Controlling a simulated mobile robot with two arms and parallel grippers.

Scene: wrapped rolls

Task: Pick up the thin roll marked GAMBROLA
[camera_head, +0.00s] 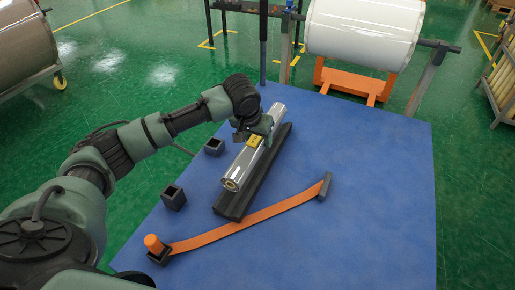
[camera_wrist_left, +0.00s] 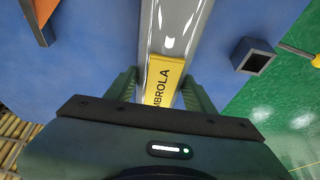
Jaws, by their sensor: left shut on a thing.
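The thin silver roll (camera_head: 238,172) lies lengthwise along a long dark block (camera_head: 236,205) on the blue table, and I cannot tell whether it touches the block. It has a yellow label (camera_head: 254,141), whose visible letters read "MBROLA" in the left wrist view (camera_wrist_left: 164,82). My right gripper is not in view.
Two small black open boxes (camera_head: 173,197) (camera_head: 214,147) stand left of the roll. An orange strap (camera_head: 250,221) crosses the table (camera_head: 375,200) in front of it, with an orange peg (camera_head: 153,244) at its left end. A big white roll (camera_head: 365,30) stands behind. The table's right side is clear.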

